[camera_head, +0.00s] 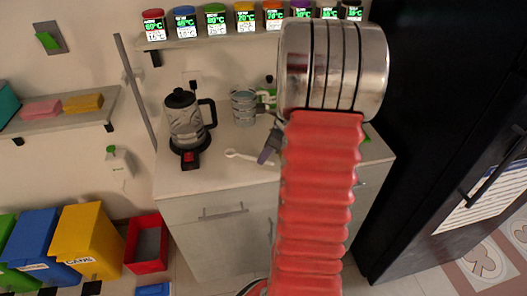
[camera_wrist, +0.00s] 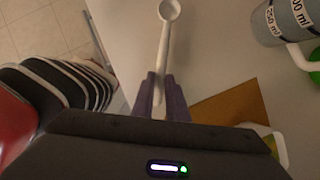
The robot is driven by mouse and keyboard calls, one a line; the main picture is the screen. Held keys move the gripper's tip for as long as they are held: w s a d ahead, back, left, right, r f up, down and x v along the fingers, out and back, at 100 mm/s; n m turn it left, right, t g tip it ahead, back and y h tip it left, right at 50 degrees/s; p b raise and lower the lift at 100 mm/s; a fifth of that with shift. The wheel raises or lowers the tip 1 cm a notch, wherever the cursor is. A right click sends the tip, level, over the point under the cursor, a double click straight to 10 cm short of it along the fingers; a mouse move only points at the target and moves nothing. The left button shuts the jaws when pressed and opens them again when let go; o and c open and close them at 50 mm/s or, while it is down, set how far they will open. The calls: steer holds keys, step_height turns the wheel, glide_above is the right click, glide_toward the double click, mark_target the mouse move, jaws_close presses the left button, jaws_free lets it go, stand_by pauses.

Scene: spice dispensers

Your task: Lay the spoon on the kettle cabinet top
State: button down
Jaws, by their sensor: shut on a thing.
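The white spoon (camera_wrist: 165,42) is held by its handle between the purple fingers of my gripper (camera_wrist: 160,92) in the wrist view, its bowl pointing away from them. In the head view the spoon (camera_head: 243,156) extends left from my gripper (camera_head: 267,153), over the pale kettle cabinet top (camera_head: 185,181). I cannot tell whether the spoon touches the surface. The top also shows beneath the spoon in the wrist view (camera_wrist: 220,60). My arm hides much of the gripper and the right part of the top in the head view.
A black kettle (camera_head: 186,122) stands left on the top, and a grey measuring cup (camera_head: 243,107) stands near the back. In the wrist view a brown board (camera_wrist: 235,112) lies right of the fingers. The top's front left is clear. A black fridge (camera_head: 440,120) stands to the right.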

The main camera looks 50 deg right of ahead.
steer(key=shift+f, duration=0.35)
steer(key=c, duration=1.7)
jaws_free()
steer(key=shift+o, duration=0.2)
steer(key=shift+r, duration=0.1)
steer(key=v, duration=1.3)
steer(key=shift+r, duration=0.25)
steer(key=shift+s, duration=0.15)
